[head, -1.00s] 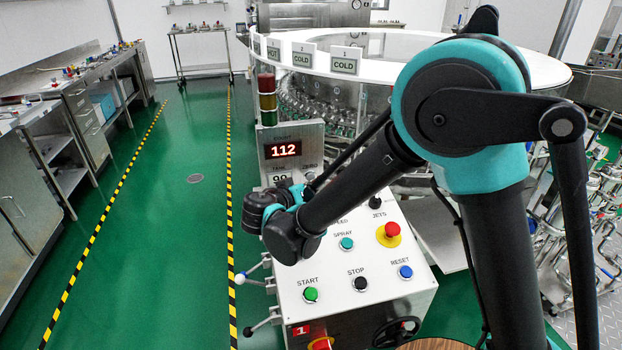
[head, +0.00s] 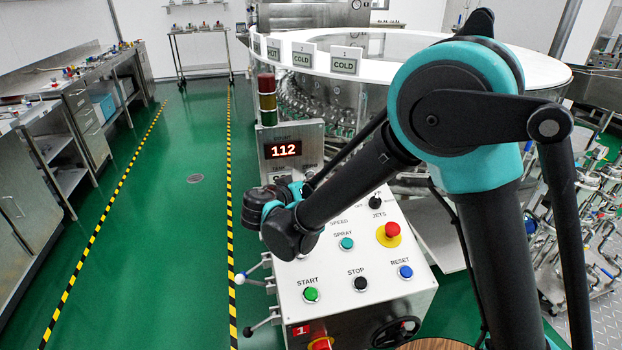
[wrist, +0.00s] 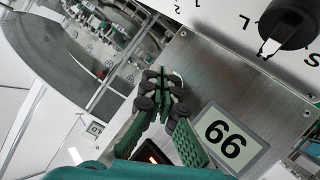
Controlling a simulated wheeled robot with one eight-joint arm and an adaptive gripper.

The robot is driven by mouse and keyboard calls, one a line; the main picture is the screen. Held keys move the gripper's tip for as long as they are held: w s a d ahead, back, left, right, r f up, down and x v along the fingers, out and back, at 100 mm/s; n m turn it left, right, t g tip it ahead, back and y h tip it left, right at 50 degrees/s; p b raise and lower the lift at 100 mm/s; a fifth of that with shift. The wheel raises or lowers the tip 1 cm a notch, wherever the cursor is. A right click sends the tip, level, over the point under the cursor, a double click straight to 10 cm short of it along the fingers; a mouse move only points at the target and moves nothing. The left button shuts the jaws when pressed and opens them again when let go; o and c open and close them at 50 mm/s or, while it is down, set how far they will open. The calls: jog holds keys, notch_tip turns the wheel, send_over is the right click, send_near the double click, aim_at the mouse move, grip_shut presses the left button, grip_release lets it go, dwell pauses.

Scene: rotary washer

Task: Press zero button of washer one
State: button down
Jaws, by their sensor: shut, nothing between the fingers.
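The washer's control panel (head: 330,265) carries a red "1" plate (head: 302,330) low on its front. On its upright part, a ZERO label (head: 310,166) shows beside the TEMP label, below the red 112 count display (head: 283,149). My arm's wrist hides the area under these labels in the head view. In the wrist view my gripper (wrist: 162,76) is shut and empty, its green fingers pointing at the metal plate. A pale round edge, perhaps the zero button (wrist: 178,80), shows partly behind the fingertips; I cannot tell whether they touch. A grey two-digit display (wrist: 226,138) is beside the fingers.
A black knob (wrist: 283,24) stands out on the panel in the wrist view. The sloped panel has green START (head: 311,294), black STOP (head: 360,284) and blue RESET (head: 405,272) buttons and a red emergency button (head: 392,230). The rotary washer (head: 400,60) stands behind. Green floor is clear at left.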

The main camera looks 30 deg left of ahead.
jog(key=shift+w+a, duration=0.15)
jog(key=shift+w, duration=0.05)
dwell(0.3)
jog(key=shift+s, duration=0.1)
jog(key=shift+s+d, duration=0.55)
jog(key=shift+s+d, duration=0.1)
jog(key=shift+s, duration=0.05)
jog(key=s+d, duration=0.3)
jog(key=shift+s, duration=0.3)
dwell(0.4)
dwell(0.5)
